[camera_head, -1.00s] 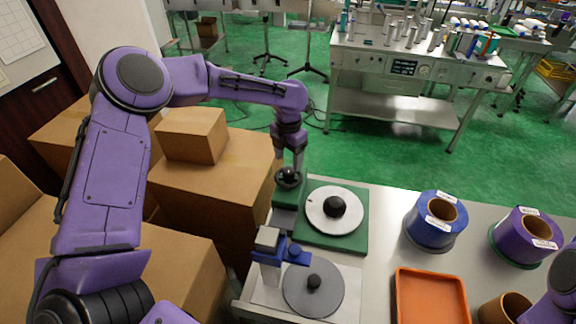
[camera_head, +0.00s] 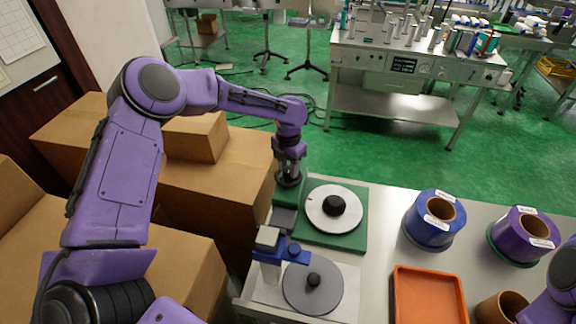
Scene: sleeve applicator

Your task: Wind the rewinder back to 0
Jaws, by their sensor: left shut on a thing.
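The rewinder has a green base (camera_head: 350,240) with a white disc (camera_head: 319,213) and a black hub (camera_head: 334,205) on it. A green block (camera_head: 290,197) stands at its left, with a black knob on top. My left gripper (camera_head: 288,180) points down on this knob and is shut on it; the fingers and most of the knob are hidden. No scale or number can be read on the rewinder. Part of my right arm shows at the lower right edge; its gripper is out of view.
A grey disc unit (camera_head: 314,288) with a blue and grey post (camera_head: 269,250) stands just in front. An orange tray (camera_head: 430,296), a blue roll (camera_head: 433,222), a purple roll (camera_head: 521,238) and a brown ring (camera_head: 503,309) are to the right. Cardboard boxes (camera_head: 215,180) stand left of the table.

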